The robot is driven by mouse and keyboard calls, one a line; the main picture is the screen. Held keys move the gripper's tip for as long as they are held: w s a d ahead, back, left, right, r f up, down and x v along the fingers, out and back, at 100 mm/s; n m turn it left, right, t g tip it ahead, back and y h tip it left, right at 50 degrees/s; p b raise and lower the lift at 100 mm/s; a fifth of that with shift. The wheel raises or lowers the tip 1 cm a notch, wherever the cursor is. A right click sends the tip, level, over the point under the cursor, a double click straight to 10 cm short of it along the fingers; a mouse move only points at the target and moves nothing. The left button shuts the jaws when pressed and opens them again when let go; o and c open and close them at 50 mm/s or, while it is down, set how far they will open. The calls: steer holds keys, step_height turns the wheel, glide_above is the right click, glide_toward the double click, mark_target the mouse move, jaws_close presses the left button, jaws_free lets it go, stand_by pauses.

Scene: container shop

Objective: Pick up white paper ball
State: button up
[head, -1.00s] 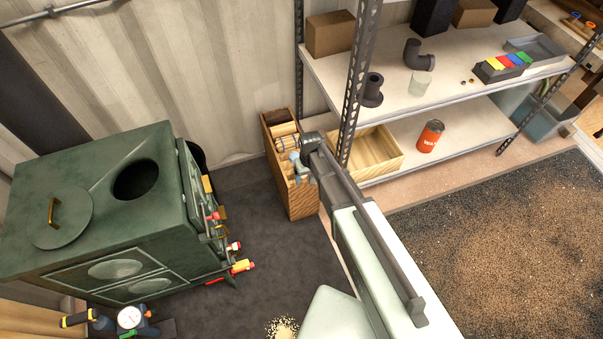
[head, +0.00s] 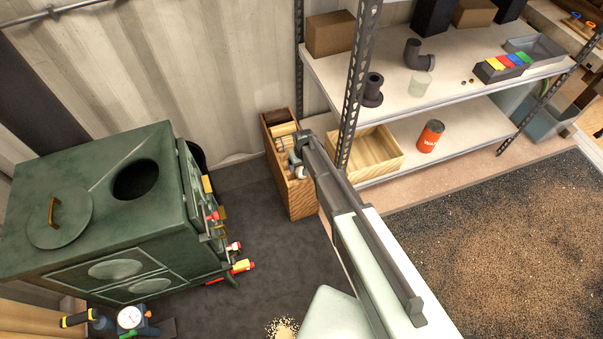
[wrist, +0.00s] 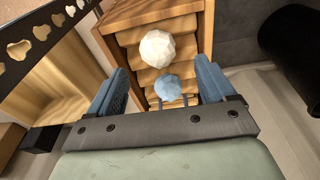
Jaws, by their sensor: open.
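A white faceted paper ball (wrist: 157,48) rests in a narrow wooden box (wrist: 117,15) on the wavy wooden slats inside it, in the wrist view. A blue faceted ball (wrist: 168,87) lies just below it in that picture, closer to my gripper. My gripper (wrist: 162,66) is open, with one blue finger on each side of the two balls, and holds nothing. I cannot tell how far above the balls the fingertips are. In the head view the wooden box (head: 294,203) stands on the floor against the wall, and my arm partly hides its inside.
A metal shelf unit (head: 420,98) stands right of the box, its post close to my arm. A wooden tray (head: 372,155) and an orange can (head: 430,136) sit on its lower shelf. A green stove (head: 110,220) stands left. Dark floor (head: 270,240) between is mostly clear.

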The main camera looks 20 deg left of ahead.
mark_target(301, 169)
steer(key=shift+w+a+f, duration=0.1)
steer(key=shift+w+f, duration=0.05)
steer(key=shift+f, duration=0.85)
steer(key=shift+w+a+f, duration=0.1)
steer(key=shift+w+f, duration=0.1)
steer(key=shift+f, duration=0.85)
steer(key=shift+w+a+f, duration=0.1)
steer(key=shift+w+f, duration=0.05)
steer(key=shift+f, duration=0.85)
steer(key=shift+c, duration=0.2)
steer(key=c, duration=1)
